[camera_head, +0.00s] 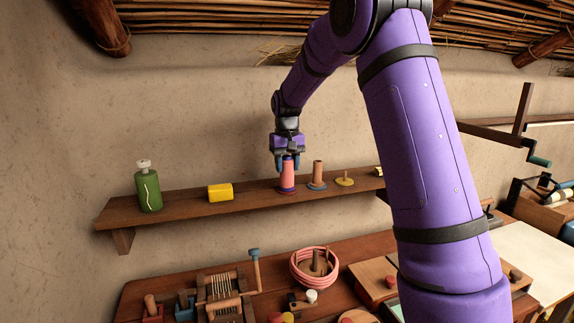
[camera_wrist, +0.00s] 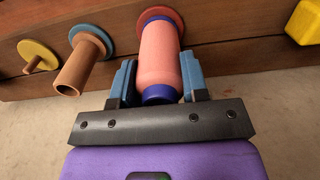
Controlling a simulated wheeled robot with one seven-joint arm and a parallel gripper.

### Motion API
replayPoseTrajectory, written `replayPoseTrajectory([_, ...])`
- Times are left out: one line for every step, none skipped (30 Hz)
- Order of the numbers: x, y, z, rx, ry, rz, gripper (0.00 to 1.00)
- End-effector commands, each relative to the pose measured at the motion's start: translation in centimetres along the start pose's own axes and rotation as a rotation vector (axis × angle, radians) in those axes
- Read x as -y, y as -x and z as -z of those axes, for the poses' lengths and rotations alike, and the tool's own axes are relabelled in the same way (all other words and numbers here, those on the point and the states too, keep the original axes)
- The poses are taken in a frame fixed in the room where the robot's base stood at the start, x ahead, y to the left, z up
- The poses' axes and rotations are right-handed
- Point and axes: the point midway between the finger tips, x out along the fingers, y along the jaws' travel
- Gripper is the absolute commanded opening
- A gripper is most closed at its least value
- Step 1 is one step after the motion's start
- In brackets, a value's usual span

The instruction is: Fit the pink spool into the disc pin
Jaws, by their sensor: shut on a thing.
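The pink spool (camera_head: 287,176) stands upright on the shelf. In the wrist view it is a pink cylinder (camera_wrist: 157,58) with blue ends. My gripper (camera_head: 286,160) is shut on it near its top, with one blue finger on each side. A red disc (camera_wrist: 178,24) shows behind the spool's far end in the wrist view. The spool appears to be at the disc's middle, but I cannot tell whether it is fully seated. Any pin there is hidden by the spool. A yellow disc (camera_head: 346,182) with a bare pin stands farther right on the shelf.
A brown tube (camera_head: 318,172) on a disc stands close right of the spool. A yellow block (camera_head: 220,192) and green bottle (camera_head: 149,190) stand to the left on the shelf (camera_head: 180,205). The bench below holds a coiled pink ring (camera_head: 296,270) and several wooden items.

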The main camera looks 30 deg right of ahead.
Motion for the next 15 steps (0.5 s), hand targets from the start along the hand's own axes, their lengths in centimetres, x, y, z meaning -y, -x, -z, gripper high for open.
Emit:
replayPoseTrajectory([-0.01,0.06,0.01,-0.001,0.000,0.000,0.14])
replayPoseTrajectory([-0.01,0.06,0.00,-0.001,0.000,0.000,0.14])
replayPoseTrajectory([-0.01,0.06,0.01,-0.001,0.000,0.000,0.14])
replayPoseTrajectory([-0.01,0.03,0.00,-0.001,0.000,0.000,0.14])
replayPoseTrajectory([-0.01,-0.02,0.00,0.000,0.000,0.000,0.14])
replayPoseTrajectory([-0.01,-0.12,0.00,0.000,0.000,0.000,0.14])
replayPoseTrajectory([-0.01,-0.21,-0.01,0.000,0.000,0.000,0.14])
replayPoseTrajectory([-0.01,-0.29,-0.01,0.000,0.000,0.000,0.14])
replayPoseTrajectory([-0.01,-0.24,0.00,0.000,0.000,0.000,0.50])
replayPoseTrajectory([-0.01,-0.24,0.00,0.000,0.000,0.000,0.57])
replayPoseTrajectory([-0.01,-0.24,0.00,0.000,0.000,0.000,0.64])
replayPoseTrajectory([-0.01,-0.23,0.00,0.000,0.000,0.000,0.67])
replayPoseTrajectory([-0.01,-0.23,0.00,0.000,0.000,0.000,0.67])
replayPoseTrajectory([-0.01,-0.23,0.00,0.000,0.000,0.000,0.67])
replayPoseTrajectory([-0.01,-0.22,0.00,0.000,0.000,0.000,0.67])
